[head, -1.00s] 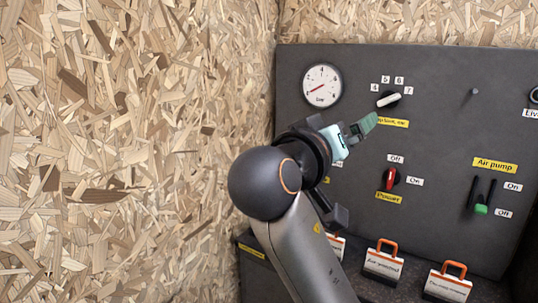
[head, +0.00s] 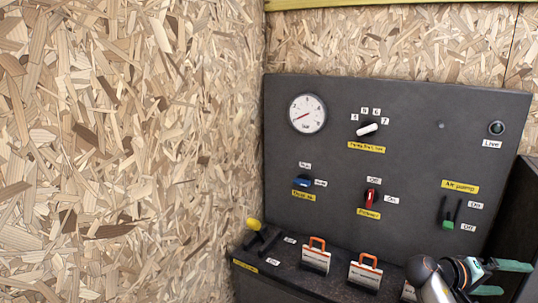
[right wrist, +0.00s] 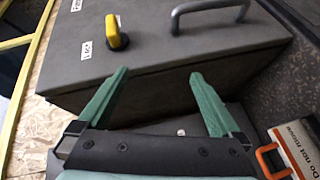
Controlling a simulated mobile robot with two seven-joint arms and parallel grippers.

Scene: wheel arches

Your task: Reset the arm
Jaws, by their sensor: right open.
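My right gripper (head: 508,278) is at the lower right of the head view, with its green fingers apart and pointing right. In the right wrist view the two green fingers (right wrist: 160,92) are spread wide with nothing between them. Past them is a dark grey box (right wrist: 170,55) with a yellow knob (right wrist: 115,32) and a grey handle (right wrist: 208,10). My left gripper is in neither view.
The dark control panel (head: 400,105) holds a gauge (head: 307,114), a white-pointer knob (head: 367,129), a red power switch (head: 371,198), a blue switch (head: 303,181) and a green air pump lever (head: 447,225). Orange-handled tags (head: 316,258) stand on the ledge below. A chipboard wall is left.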

